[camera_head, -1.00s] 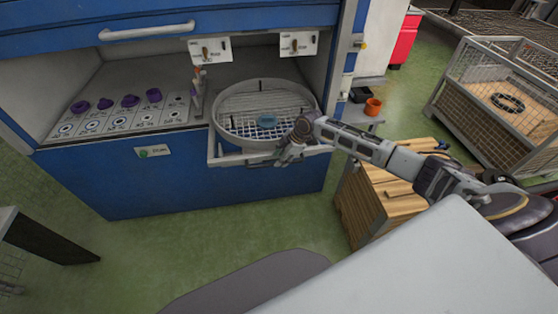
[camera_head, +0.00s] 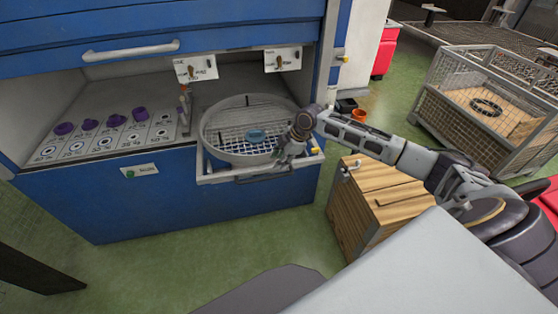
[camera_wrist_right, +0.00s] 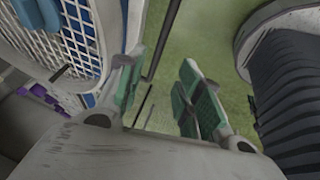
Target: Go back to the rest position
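My right arm reaches in from the right in the head view. Its gripper (camera_head: 288,152) is at the front right rim of the round wire-mesh turntable (camera_head: 215,150). In the right wrist view the two green-padded fingers (camera_wrist_right: 163,95) stand apart with nothing between them. Green floor shows through the gap, and the white mesh (camera_wrist_right: 60,35) is to the left of the fingers. I cannot tell from the head view whether the gripper touches the rim. My left gripper is in neither view.
Several purple pieces (camera_head: 115,121) stand on the labelled panel inside the blue cabinet (camera_head: 190,190). A wooden crate (camera_head: 365,215) stands below my right arm. A mesh cage (camera_head: 495,95) is at the right.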

